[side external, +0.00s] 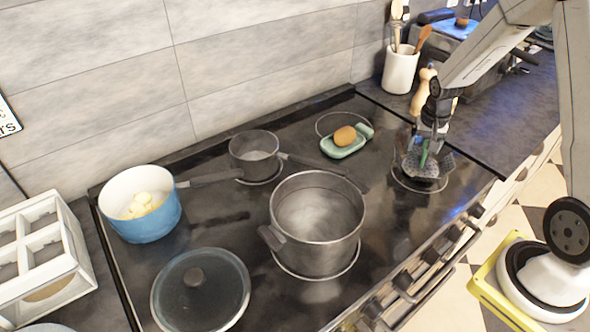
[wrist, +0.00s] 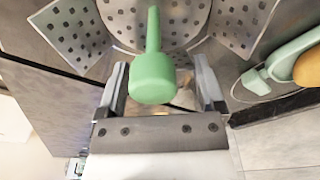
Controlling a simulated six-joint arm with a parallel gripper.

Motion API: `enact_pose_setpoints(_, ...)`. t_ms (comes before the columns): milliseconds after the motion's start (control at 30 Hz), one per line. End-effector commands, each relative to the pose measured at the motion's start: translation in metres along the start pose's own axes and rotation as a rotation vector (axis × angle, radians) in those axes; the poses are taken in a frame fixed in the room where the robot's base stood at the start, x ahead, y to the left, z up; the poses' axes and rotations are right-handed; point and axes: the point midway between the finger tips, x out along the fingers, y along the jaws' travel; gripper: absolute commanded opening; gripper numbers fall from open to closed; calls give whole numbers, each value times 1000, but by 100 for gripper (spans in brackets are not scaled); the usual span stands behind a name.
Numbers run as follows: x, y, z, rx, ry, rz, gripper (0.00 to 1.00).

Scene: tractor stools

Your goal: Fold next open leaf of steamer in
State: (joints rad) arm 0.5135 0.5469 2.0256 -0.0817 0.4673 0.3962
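The steamer (side external: 432,166) is a dark grey perforated metal basket on the right-hand burner of the hob. In the wrist view its dotted round base (wrist: 190,22) lies below a green centre post with a thick knob (wrist: 152,78). One perforated leaf (wrist: 72,32) spreads out at the left and another leaf (wrist: 243,16) at the upper right. The other leaves are cut off or hidden. My gripper (side external: 432,130) is above the steamer. In the wrist view its two fingers (wrist: 158,88) stand apart on either side of the knob, with visible gaps, holding nothing.
A green dish (side external: 358,143) with a brown oval item (side external: 345,135) sits left of the steamer. A grey pot (side external: 318,225), small saucepan (side external: 255,155), blue pot (side external: 150,222) and glass lid (side external: 200,292) occupy the hob. A wooden pepper mill (side external: 420,90) and utensil crock (side external: 400,70) stand behind.

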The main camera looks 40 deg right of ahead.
Motion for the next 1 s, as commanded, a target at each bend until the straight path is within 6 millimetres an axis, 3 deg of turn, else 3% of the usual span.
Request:
enact_pose_setpoints(467, -4, 0, 0, 0, -1, 0, 100)
enact_pose_setpoints(1000, -57, 0, -1, 0, 3, -1, 100)
